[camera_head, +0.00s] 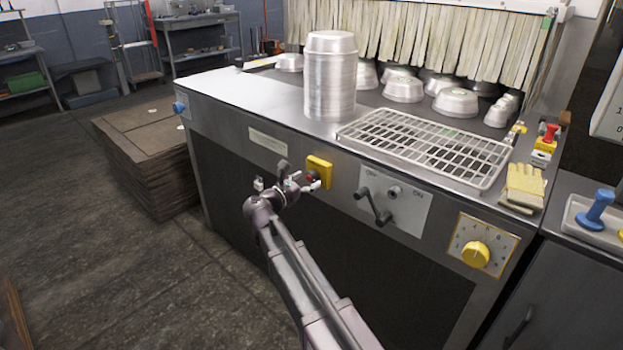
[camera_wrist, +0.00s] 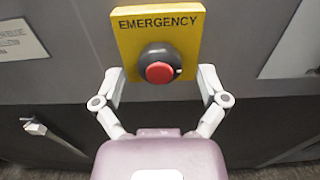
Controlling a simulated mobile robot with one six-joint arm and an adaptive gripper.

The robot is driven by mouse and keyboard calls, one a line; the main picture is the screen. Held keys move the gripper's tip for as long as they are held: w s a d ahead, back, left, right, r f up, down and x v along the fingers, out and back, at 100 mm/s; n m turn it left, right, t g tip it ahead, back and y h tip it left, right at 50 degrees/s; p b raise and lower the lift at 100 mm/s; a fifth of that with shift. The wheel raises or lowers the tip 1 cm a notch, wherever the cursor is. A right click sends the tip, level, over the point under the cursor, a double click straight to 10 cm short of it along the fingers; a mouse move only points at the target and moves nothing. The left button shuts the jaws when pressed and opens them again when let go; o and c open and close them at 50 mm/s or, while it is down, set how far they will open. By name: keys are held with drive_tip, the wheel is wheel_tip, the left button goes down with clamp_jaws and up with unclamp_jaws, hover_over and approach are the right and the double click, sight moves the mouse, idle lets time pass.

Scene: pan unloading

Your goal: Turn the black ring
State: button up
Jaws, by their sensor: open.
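The black ring (camera_wrist: 146,52) surrounds a red button (camera_wrist: 159,72) on a yellow plate marked EMERGENCY (camera_wrist: 180,22) in the wrist view. In the head view the yellow plate (camera_head: 320,168) is on the machine's front panel, and the ring is partly hidden by my gripper. My gripper (camera_wrist: 160,75) is open, with one finger to the left of the ring and one to the right. Gaps show between the fingers and the ring in the wrist view. My gripper also shows in the head view (camera_head: 312,184), right at the plate.
Further right is a yellow dial (camera_head: 475,254). Above, stacked pans (camera_head: 331,80) and a wire rack (camera_head: 430,145) rest on the machine top. A brown stack (camera_head: 145,160) stands left on the floor.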

drive_tip(key=shift+w+d, duration=0.4)
drive_tip(key=shift+w, duration=0.1)
